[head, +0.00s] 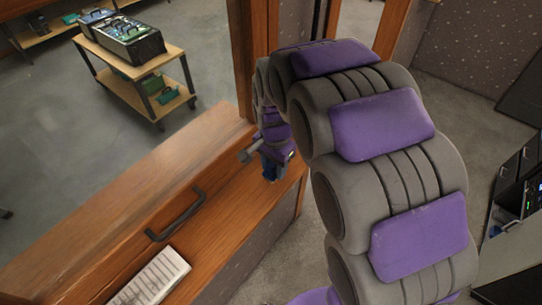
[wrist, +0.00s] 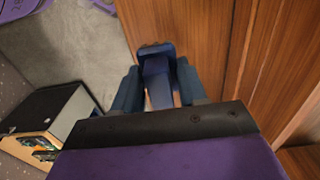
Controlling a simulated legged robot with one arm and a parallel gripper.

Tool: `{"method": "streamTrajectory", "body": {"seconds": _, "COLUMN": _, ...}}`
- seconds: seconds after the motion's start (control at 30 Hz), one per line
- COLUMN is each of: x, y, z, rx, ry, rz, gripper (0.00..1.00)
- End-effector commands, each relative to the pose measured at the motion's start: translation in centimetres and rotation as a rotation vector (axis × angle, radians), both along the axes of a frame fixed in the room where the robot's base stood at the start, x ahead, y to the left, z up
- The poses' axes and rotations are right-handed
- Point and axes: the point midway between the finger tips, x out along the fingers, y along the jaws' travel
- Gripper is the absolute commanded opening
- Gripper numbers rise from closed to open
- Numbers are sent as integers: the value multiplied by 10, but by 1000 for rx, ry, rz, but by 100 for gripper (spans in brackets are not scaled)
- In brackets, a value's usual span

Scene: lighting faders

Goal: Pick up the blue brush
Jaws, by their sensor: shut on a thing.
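The blue brush (wrist: 158,88) shows in the wrist view between the two dark blue fingers of my gripper (wrist: 159,78), with a wider dark end beyond the fingertips. My gripper is shut on it. In the head view the brush (head: 270,170) is a small blue shape at the far end of the wooden ledge (head: 228,205), under my gripper (head: 268,157). My arm and gripper hide part of it. I cannot tell whether the brush touches the ledge.
A dark handle (head: 176,215) and a white keyboard-like panel (head: 152,278) are on the ledge nearer to me. A wooden post (head: 242,55) rises beside my arm. A two-level trolley (head: 130,68) with equipment stands beyond. Black equipment (head: 520,180) is at right.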

Motion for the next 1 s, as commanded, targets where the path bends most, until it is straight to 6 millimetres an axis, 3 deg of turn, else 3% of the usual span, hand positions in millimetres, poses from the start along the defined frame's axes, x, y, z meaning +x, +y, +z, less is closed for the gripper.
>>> {"method": "streamTrajectory", "body": {"seconds": 0.3, "x": -68, "y": -14, "z": 7, "rx": -2, "ry": 0, "rz": 1, "gripper": 10}}
{"method": "streamTrajectory", "body": {"seconds": 0.5, "x": -97, "y": -20, "z": 9, "rx": -2, "ry": 1, "rz": 1, "gripper": 10}}
{"method": "streamTrajectory", "body": {"seconds": 0.7, "x": -110, "y": -22, "z": 11, "rx": 0, "ry": -2, "rz": 1, "gripper": 10}}
{"method": "streamTrajectory", "body": {"seconds": 1.0, "x": -114, "y": -23, "z": 10, "rx": -1, "ry": 0, "rz": 1, "gripper": 10}}
